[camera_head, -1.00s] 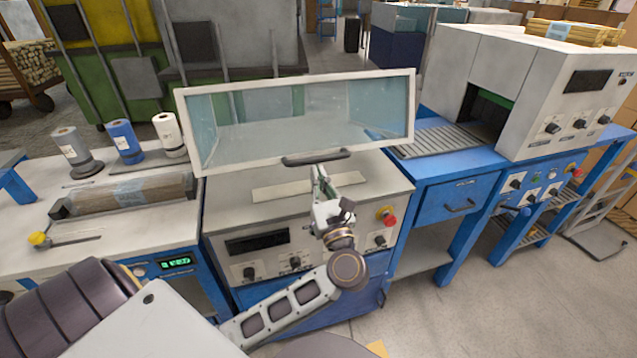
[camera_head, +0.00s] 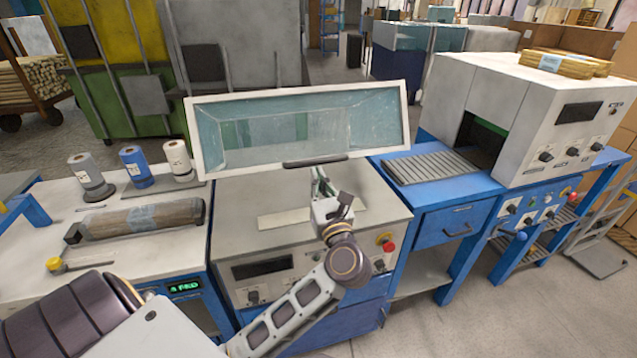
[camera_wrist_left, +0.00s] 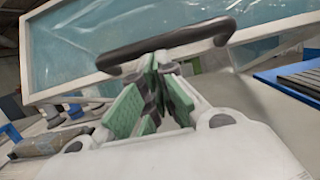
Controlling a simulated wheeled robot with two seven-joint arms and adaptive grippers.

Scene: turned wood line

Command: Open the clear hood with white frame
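The clear hood (camera_head: 300,130) with its white frame (camera_head: 245,170) stands raised and tilted over the grey-white machine (camera_head: 235,215), its front facing me. Its dark handle (camera_head: 315,162) is on the lower frame edge. My left gripper (camera_head: 318,178) is just below the handle. In the left wrist view, the handle (camera_wrist_left: 170,45) crosses over the tips of the green-padded fingers (camera_wrist_left: 155,75). They look close to or touching its underside; I cannot tell contact or how far the fingers are apart. My right gripper is not in view.
Left, a bench holds a wrapped wood piece (camera_head: 140,220) and several upright rolls, one blue (camera_head: 136,167). Right, a blue roller table (camera_head: 430,168) leads to a white tunnel machine (camera_head: 530,110). A red button (camera_head: 388,247) is on the front panel.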

